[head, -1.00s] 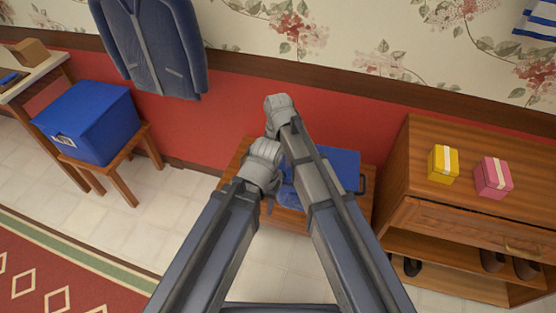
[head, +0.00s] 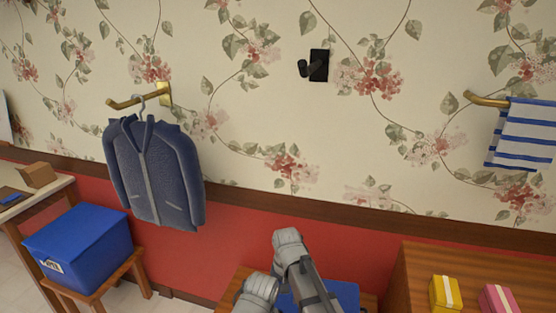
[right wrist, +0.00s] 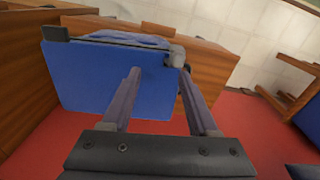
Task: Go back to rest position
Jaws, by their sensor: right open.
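My right gripper (right wrist: 159,72) is open in the right wrist view, with its two fingers apart and nothing seen held between them. A blue case (right wrist: 85,85) with dark edging lies beyond the fingers; I cannot tell whether they touch it. In the head view the blue case (head: 346,293) shows at the bottom, partly behind my right arm. My left gripper is not visible.
The blue case rests on a wooden bench (head: 233,285). A wooden cabinet (head: 415,270) with a yellow box (head: 444,293) and pink box (head: 499,299) stands right. Left are a blue box (head: 80,245) on a stool and a hanging jacket (head: 155,170). An empty black hook (head: 314,66) is above.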

